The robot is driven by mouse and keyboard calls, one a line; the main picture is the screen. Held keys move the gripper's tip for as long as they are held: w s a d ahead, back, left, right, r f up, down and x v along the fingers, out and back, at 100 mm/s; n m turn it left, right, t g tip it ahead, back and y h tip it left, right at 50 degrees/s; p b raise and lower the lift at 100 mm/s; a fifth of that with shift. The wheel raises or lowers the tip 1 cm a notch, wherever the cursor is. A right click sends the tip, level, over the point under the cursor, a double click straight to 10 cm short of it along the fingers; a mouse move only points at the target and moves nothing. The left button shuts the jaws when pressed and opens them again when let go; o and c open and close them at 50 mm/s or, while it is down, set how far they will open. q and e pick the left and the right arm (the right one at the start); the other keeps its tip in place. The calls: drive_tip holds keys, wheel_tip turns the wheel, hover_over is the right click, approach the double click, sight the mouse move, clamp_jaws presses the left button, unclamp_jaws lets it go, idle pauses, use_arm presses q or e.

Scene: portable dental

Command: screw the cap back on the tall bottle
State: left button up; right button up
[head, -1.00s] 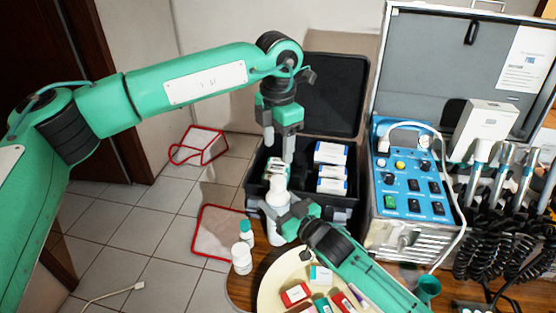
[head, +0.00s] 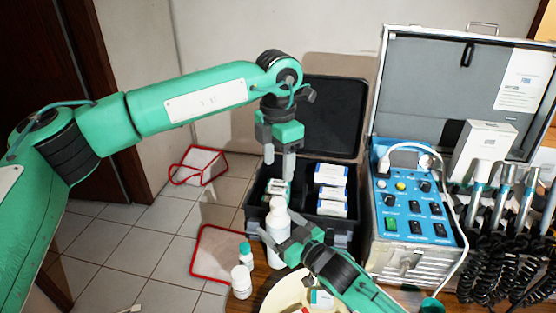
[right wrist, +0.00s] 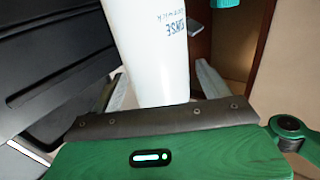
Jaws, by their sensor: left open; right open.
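The tall white bottle (head: 277,222) stands upright at the table's left edge. Its narrower white top (head: 278,202) looks like a cap, but I cannot tell how it is seated. My left gripper (head: 279,172) points down, open and empty, just above the bottle's top. My right gripper (head: 287,239) is open beside the bottle's body in the head view. In the right wrist view the bottle (right wrist: 148,50), with dark print, stands between the spread fingers. Contact between fingers and bottle is not clear.
Two small white bottles, one teal-capped (head: 245,252) and one white-capped (head: 241,281), stand left of the tall bottle. An open black case (head: 338,223) with boxes lies behind. A blue control panel (head: 410,205) stands right. A round cream tray (head: 283,294) is in front.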

drive_tip(key=v, duration=1.3)
drive_tip(key=shift+b, duration=0.4)
drive_tip(key=shift+r, duration=0.15)
